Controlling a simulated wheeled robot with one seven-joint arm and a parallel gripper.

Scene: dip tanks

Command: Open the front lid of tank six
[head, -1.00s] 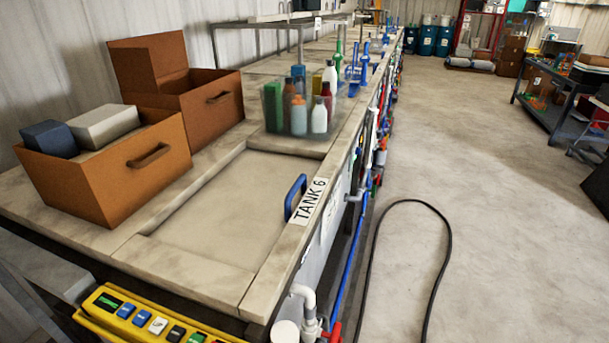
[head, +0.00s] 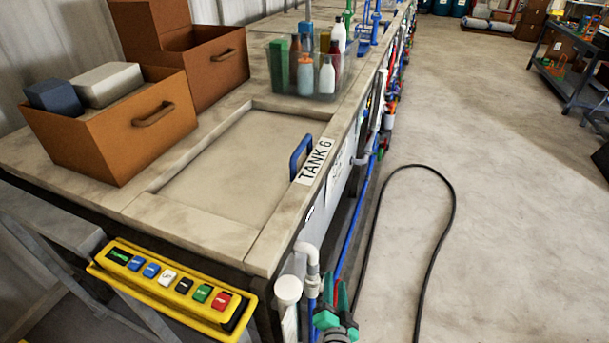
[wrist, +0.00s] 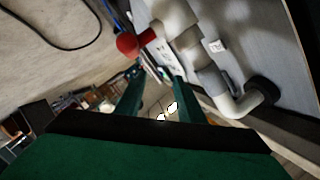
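The front lid of tank six (head: 235,165) is a flat beige panel lying shut in its recess in the tank top. Its blue handle (head: 300,157) stands at the right edge, beside the "TANK 6" label (head: 315,160). My gripper (head: 333,306) has green fingers and shows at the bottom of the head view, low in front of the tank's corner, below and apart from the handle. In the wrist view the two fingers (wrist: 157,95) are spread with nothing held between them. The lid and handle cannot be made out in the wrist view.
A clear bin of bottles (head: 330,92) stands just behind the lid. Brown boxes (head: 105,145) stand to its left. A yellow control panel (head: 165,290) is in front. White pipes (head: 307,262) stand close to my gripper. Open floor with a black hose (head: 440,260) lies right.

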